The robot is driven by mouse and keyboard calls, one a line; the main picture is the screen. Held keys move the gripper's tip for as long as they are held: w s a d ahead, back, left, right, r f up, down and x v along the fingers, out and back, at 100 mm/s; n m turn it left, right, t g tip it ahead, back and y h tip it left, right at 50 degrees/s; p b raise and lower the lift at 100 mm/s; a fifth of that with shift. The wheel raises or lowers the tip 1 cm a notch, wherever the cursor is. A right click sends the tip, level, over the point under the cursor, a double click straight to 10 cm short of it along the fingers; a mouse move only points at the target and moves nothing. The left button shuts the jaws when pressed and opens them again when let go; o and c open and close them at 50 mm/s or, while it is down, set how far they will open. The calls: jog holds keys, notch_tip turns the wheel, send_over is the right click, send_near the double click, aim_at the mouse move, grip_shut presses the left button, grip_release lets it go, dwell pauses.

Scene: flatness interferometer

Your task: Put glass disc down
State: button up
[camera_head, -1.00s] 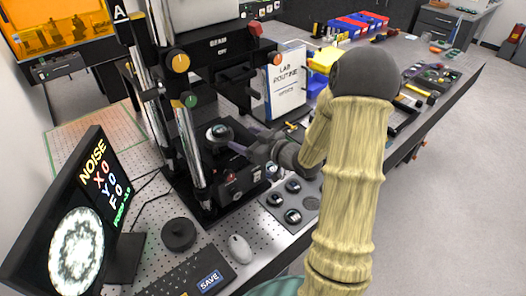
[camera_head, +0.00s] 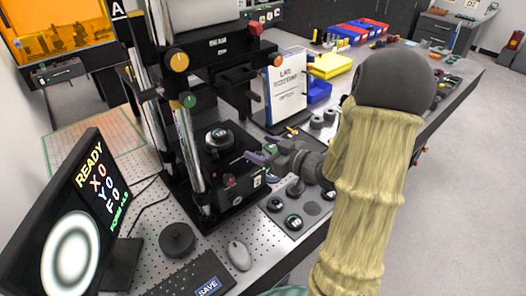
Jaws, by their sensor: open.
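A round glass disc with a dark rim (camera_head: 218,137) sits on the stage of the black interferometer (camera_head: 222,205), between its upright chrome columns. My gripper (camera_head: 260,153) is open and empty. Its fingers point left toward the stage, to the right of the disc and apart from it. More discs, such as one dark disc (camera_head: 293,222) and another (camera_head: 275,204), lie in a grey tray (camera_head: 272,228) in front of the gripper.
A monitor (camera_head: 70,220) at the left reads READY and shows smooth rings. A black knob (camera_head: 177,240), a mouse (camera_head: 239,255) and a keyboard (camera_head: 190,278) lie in front. A lab binder (camera_head: 287,85) and yellow bin (camera_head: 330,66) stand behind.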

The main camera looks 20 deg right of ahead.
jog(key=s+a+f+m+g+h, duration=0.2)
jog(key=s+a+m+g+h, duration=0.1)
jog(key=s, duration=0.5)
jog(key=s+a+f+m+g+h, duration=0.2)
jog(key=s+a+f+g+h, duration=0.1)
jog(key=s+g, duration=0.5)
jog(key=a+h, duration=0.1)
jog(key=a, duration=0.1)
jog(key=shift+s+a+f+m+g+h, duration=0.2)
jog(key=shift+a+f+m+g+h, duration=0.1)
jog(key=shift+m+h, duration=0.1)
jog(key=shift+o, duration=0.6)
